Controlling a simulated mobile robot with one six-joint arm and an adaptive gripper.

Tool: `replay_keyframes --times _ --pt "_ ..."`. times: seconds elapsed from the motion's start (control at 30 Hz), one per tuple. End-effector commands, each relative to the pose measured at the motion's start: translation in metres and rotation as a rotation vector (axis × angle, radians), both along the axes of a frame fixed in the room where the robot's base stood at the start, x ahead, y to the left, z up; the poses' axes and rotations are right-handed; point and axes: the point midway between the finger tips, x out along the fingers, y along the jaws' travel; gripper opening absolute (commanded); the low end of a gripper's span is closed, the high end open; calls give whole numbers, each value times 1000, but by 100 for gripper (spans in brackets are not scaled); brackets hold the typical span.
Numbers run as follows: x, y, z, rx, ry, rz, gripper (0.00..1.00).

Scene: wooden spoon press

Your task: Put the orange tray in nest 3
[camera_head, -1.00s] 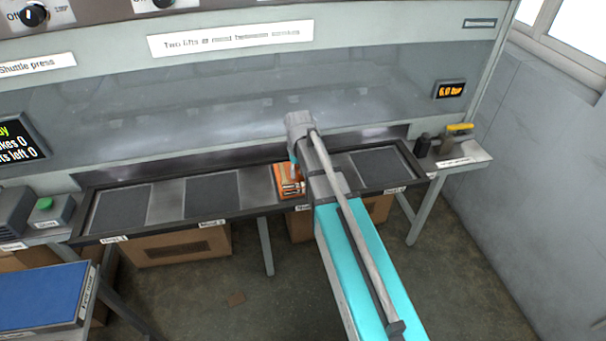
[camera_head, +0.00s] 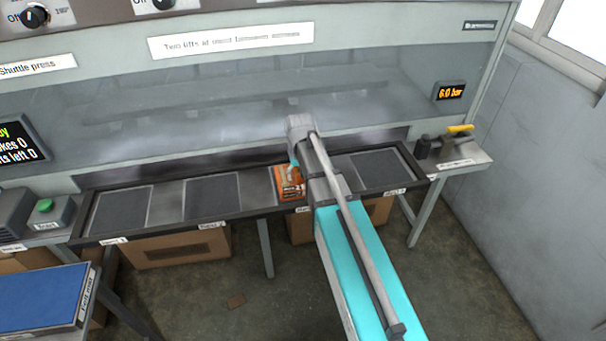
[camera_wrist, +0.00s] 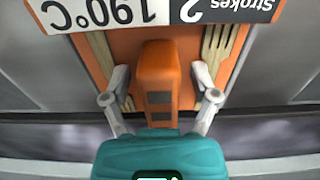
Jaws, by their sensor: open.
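The orange tray (camera_head: 291,183) lies on the press shelf, third pad position from the left, partly covered by my arm in the head view. The label by that position is mostly hidden. In the wrist view the tray (camera_wrist: 117,46) carries wooden cutlery along both sides, an upright orange handle (camera_wrist: 159,85) and a card reading 190°C and 2 strokes. My gripper (camera_wrist: 160,78) is open, with one finger on each side of the handle and visible gaps between. In the head view my fingers are hidden behind the arm.
Dark pads show at the shelf's first (camera_head: 122,209), second (camera_head: 212,196) and fourth (camera_head: 378,165) positions, all empty. A blue-topped stand (camera_head: 40,296) is at the lower left. A green button box (camera_head: 47,207) stands left of the shelf, and a small side table (camera_head: 468,160) with tools at right.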

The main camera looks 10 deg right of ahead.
Motion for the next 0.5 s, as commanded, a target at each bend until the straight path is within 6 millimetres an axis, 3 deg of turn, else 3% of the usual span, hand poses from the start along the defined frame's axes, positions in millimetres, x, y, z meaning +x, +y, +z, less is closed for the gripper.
replay_keyframes --times 0.5 --pt "0 0 29 0 0 0 77"
